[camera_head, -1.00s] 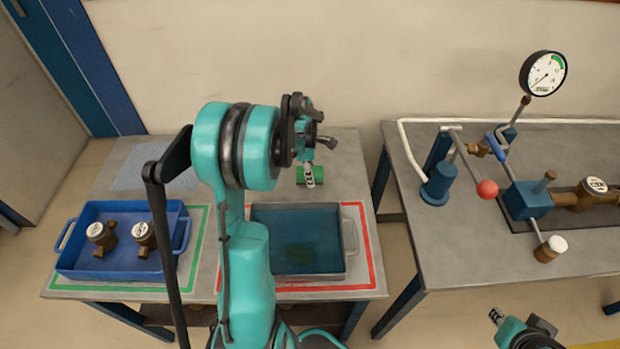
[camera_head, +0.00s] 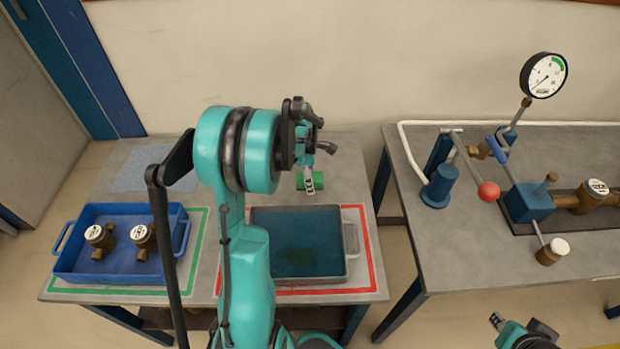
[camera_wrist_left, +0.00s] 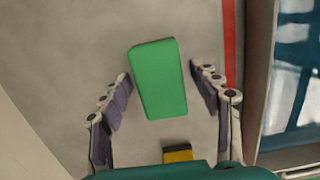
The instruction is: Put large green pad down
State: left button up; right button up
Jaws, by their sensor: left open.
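The large green pad (camera_head: 316,180) is at the back of the left table, behind the grey-rimmed tray. In the left wrist view the green pad (camera_wrist_left: 157,78) appears as a slightly tilted rounded rectangle over the grey tabletop. My left gripper (camera_head: 308,180) is over it, pointing down. In the wrist view its two fingers stand apart on either side of the pad, with visible gaps. Whether the pad's underside rests flat on the table is hidden. My right gripper (camera_head: 497,320) is small at the lower right, and its jaw state is unclear.
The grey-rimmed tray (camera_head: 352,240) stands inside a red outline, close to the pad. A blue tray (camera_head: 120,279) with two brass meters is at left. A yellow-black block (camera_wrist_left: 178,153) shows near the wrist. The test bench (camera_head: 460,245) is at right.

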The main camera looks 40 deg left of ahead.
pick_arm(q)
notch_tip(320, 180, up, 11)
jog(key=a+p, duration=0.1)
jog(key=p, duration=0.3)
jog(key=s+d+r+m+t, duration=0.1)
jog(key=s+d+r+m, duration=0.1)
jog(key=d+m, duration=0.25)
jog(key=s+d+r+m+t+y, duration=0.1)
jog(key=s+d+r+m, duration=0.15)
jog(key=d+m, duration=0.2)
jog(key=s+d+r+m+t, duration=0.1)
jog(key=d+r+m, duration=0.2)
jog(key=d, duration=0.2)
jog(key=s+d+f+m+t, duration=0.1)
jog(key=s+d+m+t, duration=0.2)
jog(key=s+d+m, duration=0.5)
jog(key=shift+d+f+m, duration=0.2)
jog(key=shift+d+m, duration=1)
jog(key=shift+m, duration=1.8)
jog(key=shift+s, duration=0.1)
